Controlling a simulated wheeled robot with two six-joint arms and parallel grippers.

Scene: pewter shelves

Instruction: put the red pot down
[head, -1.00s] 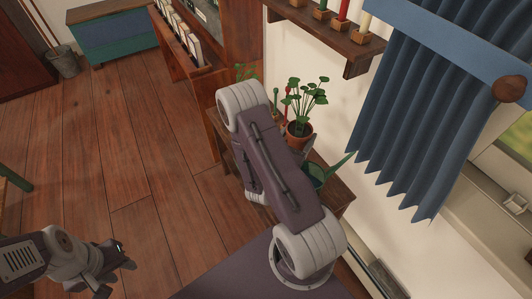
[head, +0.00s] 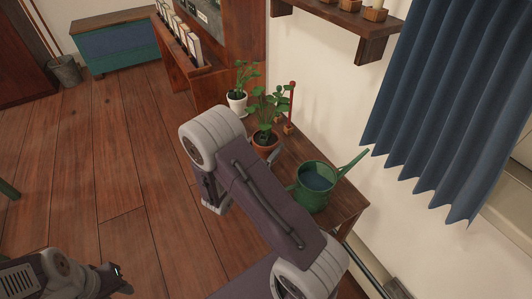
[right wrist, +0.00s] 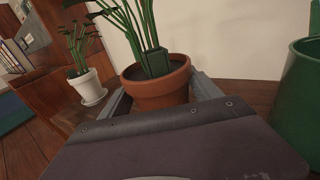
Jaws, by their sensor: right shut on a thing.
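The red pot (head: 265,143) is a terracotta pot with a leafy green plant, at the wooden table (head: 338,200) in the head view. In the right wrist view the pot (right wrist: 160,88) sits between the fingers of my right gripper (right wrist: 161,97), which is shut on it. It looks upright. Its base is hidden behind my gripper, so I cannot tell whether it touches the tabletop. My left gripper (head: 122,280) is at the lower left of the head view, away from the table and partly cut off.
A white pot (head: 237,101) with a plant stands behind the red pot. A red-topped tool (head: 291,110) stands by the wall. A green watering can (head: 313,190) stands at the near end of the table. A wall shelf (head: 345,20) is above.

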